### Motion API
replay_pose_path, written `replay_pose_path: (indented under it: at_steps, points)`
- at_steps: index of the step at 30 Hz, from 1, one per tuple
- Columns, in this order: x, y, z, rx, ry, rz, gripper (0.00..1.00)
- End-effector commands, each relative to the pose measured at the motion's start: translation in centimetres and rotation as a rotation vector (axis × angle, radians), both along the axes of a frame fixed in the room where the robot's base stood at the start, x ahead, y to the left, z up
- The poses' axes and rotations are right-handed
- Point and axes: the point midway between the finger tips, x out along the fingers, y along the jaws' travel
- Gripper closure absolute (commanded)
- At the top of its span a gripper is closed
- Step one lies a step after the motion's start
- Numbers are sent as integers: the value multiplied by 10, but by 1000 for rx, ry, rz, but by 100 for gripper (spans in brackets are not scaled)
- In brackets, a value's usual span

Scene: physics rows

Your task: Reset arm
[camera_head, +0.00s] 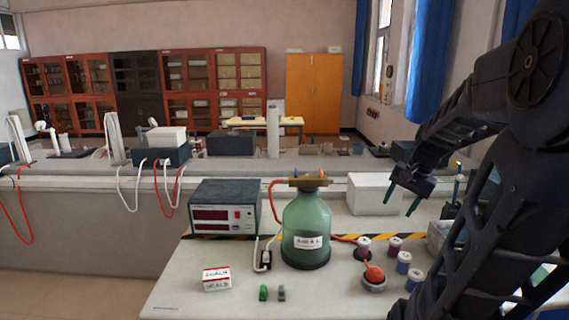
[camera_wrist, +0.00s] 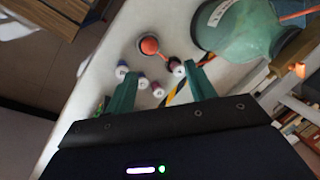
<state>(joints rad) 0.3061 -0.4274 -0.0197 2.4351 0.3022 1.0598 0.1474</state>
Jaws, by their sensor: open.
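My gripper (camera_head: 404,200) hangs at the right in the head view, above the bench and to the right of the green bottle. Its two green fingers are apart with nothing between them. In the wrist view the fingers of my gripper (camera_wrist: 163,92) are spread, and the bench with several small jars shows beyond them. My black arm fills the right side of the head view. The gripper looks clear of the bench and of the objects on it.
A green bottle (camera_head: 307,232) stands mid-bench, beside a meter box (camera_head: 224,207). Several small jars (camera_head: 403,262) and a red-topped pot (camera_head: 374,277) stand right of it. A small box (camera_head: 216,279) lies front left. A white box (camera_head: 371,195) stands behind. The bench's front left is mostly bare.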

Motion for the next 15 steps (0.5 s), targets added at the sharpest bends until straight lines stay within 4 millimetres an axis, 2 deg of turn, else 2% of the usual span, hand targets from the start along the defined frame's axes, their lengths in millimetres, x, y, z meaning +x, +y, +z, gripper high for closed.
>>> replay_pose_path:
  at_steps: [6,15]
  points:
    - [-30,28,15,-167,-115,239,45]
    - [-61,46,29,-349,-256,489,45]
